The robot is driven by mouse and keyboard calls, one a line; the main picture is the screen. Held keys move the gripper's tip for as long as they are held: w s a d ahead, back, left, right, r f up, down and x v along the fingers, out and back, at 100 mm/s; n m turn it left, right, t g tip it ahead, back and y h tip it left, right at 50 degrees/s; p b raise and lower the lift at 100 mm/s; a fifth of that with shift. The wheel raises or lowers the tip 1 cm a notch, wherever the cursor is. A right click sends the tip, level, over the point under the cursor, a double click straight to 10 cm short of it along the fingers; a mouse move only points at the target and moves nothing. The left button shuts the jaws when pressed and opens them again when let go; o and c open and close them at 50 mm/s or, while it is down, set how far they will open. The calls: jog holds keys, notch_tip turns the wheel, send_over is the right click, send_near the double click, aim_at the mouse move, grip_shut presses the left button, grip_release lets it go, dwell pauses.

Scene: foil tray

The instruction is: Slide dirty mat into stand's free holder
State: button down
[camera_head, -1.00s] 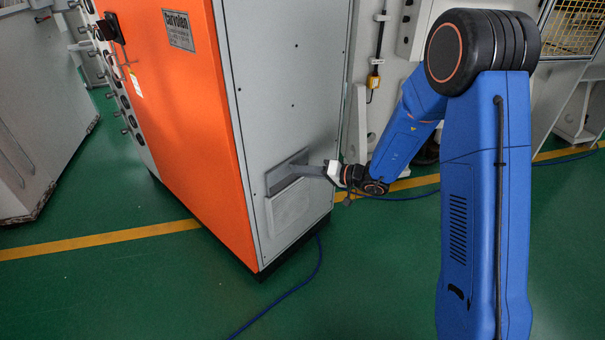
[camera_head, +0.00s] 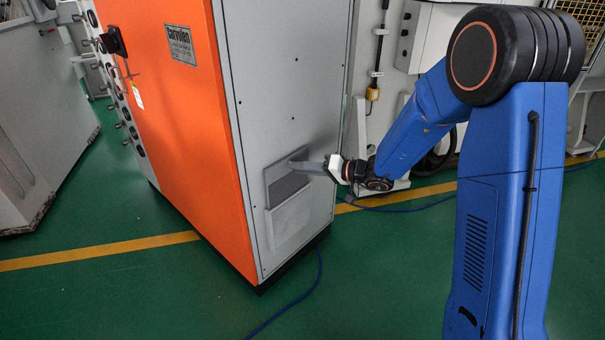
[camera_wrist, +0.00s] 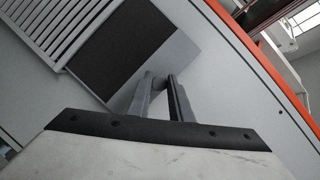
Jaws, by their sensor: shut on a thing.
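The dirty mat (camera_head: 287,189) is a dark grey panel against the lower side of the orange and grey cabinet. In the wrist view the mat (camera_wrist: 122,45) shows a dark face with a light grey border. My gripper (camera_head: 298,165) is at its upper edge. In the wrist view my gripper's fingers (camera_wrist: 157,80) are close together, shut on the mat at its border; the exact grip is partly hidden. The mat's lower part runs in behind a slatted cover (camera_wrist: 62,28), seen as a pale panel (camera_head: 291,221) in the head view. I see no stand.
The cabinet (camera_head: 180,120) fills the left middle, its orange edge (camera_wrist: 250,50) also in the wrist view. A blue cable (camera_head: 300,297) lies on the green floor. A yellow line (camera_head: 100,250) crosses it.

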notch_tip(320, 180, up, 12)
jog(key=shift+r, duration=0.15)
dwell(1.4)
jog(key=s+d, duration=0.6)
jog(key=d, duration=0.1)
jog(key=shift+s+d, duration=0.25)
jog(key=shift+s, duration=0.05)
dwell(1.0)
